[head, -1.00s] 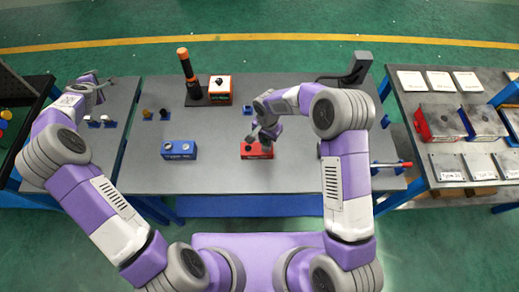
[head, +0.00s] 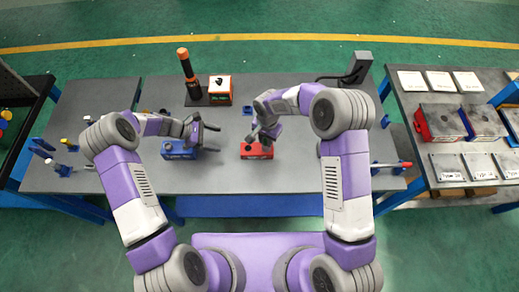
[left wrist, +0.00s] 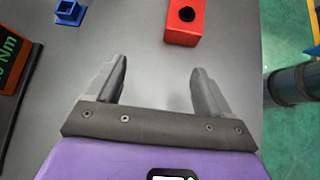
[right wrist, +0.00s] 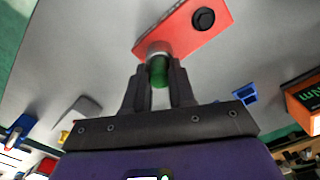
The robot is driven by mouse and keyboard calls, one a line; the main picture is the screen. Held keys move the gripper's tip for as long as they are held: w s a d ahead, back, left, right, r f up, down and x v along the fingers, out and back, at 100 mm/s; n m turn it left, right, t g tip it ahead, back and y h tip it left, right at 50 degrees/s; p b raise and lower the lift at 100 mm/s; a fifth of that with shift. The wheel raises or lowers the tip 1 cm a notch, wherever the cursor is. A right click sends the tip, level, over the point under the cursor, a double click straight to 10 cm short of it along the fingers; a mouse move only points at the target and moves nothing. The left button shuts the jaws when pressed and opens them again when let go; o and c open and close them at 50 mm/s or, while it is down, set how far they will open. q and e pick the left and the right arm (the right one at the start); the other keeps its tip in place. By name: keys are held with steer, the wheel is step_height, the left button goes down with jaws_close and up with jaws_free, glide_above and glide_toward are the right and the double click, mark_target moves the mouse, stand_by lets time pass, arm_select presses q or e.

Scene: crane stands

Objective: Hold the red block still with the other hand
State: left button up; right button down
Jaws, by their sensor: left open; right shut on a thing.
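The red block (head: 250,152) sits on the grey table, with my right gripper (head: 262,136) just over it. In the right wrist view the red block (right wrist: 190,28) has a black round spot on top. There my right gripper (right wrist: 158,75) is shut on a green piece (right wrist: 159,72) with a metal collar, at the block's end. Whether the piece sits in the block is hidden. My left gripper (head: 212,139) is open and empty, near the blue block (head: 172,153) and left of the red one. In the left wrist view the red block (left wrist: 184,30) lies beyond the open fingers (left wrist: 160,75), apart from them.
An orange-and-white box (head: 220,92) and a dark post with an orange top (head: 188,68) stand at the back. A small blue holder (head: 248,110) is behind the red block. A red-tipped rod (head: 392,165) lies at the right.

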arm_select(q)
steer(key=s+d, duration=0.1)
steer(key=s+d+g+h, duration=0.1)
steer(key=d, duration=0.1)
steer(key=shift+s+f, duration=0.15)
steer(key=shift+x, duration=4.3)
steer(key=shift+c, duration=0.5)
steer(key=c, duration=0.9)
steer(key=shift+c, duration=0.2)
